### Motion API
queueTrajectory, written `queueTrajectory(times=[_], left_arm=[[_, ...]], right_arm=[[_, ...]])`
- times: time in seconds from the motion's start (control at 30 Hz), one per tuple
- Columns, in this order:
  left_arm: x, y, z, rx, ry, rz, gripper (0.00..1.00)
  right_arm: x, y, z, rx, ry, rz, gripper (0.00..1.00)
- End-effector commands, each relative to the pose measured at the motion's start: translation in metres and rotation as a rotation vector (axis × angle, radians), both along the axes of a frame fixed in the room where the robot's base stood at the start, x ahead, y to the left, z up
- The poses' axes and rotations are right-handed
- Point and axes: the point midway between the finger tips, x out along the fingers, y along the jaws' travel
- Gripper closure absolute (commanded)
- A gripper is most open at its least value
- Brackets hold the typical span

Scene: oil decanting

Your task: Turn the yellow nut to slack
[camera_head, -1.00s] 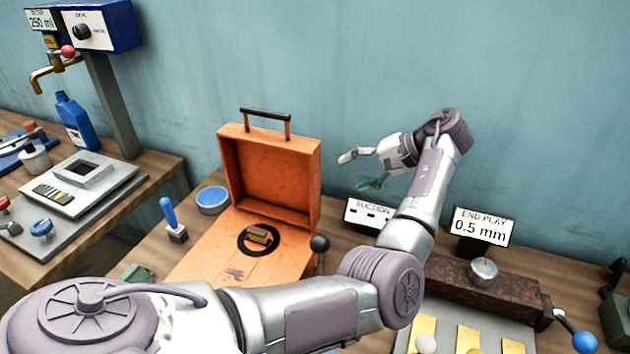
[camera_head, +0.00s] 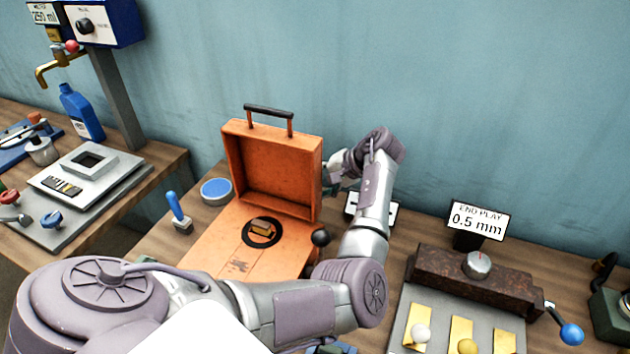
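No clear nut shape shows. My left gripper (camera_head: 333,171) is at the back, beside the right edge of the orange case's lid. It is far from the yellow knob. Its fingertips are partly hidden by the lid, so its opening is unclear. My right gripper is not in view.
The open orange case (camera_head: 270,165) holds a block in a black ring. My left arm crosses the foreground.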

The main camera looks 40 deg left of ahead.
Motion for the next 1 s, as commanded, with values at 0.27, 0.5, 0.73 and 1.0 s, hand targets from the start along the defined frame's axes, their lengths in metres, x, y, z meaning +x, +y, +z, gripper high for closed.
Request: queueTrajectory(times=[0.27, 0.5, 0.73, 1.0], left_arm=[[-0.0014, 0.0034, -0.0038, 0.000, 0.001, 0.001, 0.32], [-0.0013, 0.0031, -0.0035, 0.000, 0.001, 0.001, 0.59], [-0.0011, 0.0030, -0.0035, 0.000, 0.000, 0.000, 0.93], [-0.0011, 0.0028, -0.0051, 0.043, 0.015, -0.001, 0.93]], right_arm=[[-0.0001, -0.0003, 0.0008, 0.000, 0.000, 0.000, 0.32], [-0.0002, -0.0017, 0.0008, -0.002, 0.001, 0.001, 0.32], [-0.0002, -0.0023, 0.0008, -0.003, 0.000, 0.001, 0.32], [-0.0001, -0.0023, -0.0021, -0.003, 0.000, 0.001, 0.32]])
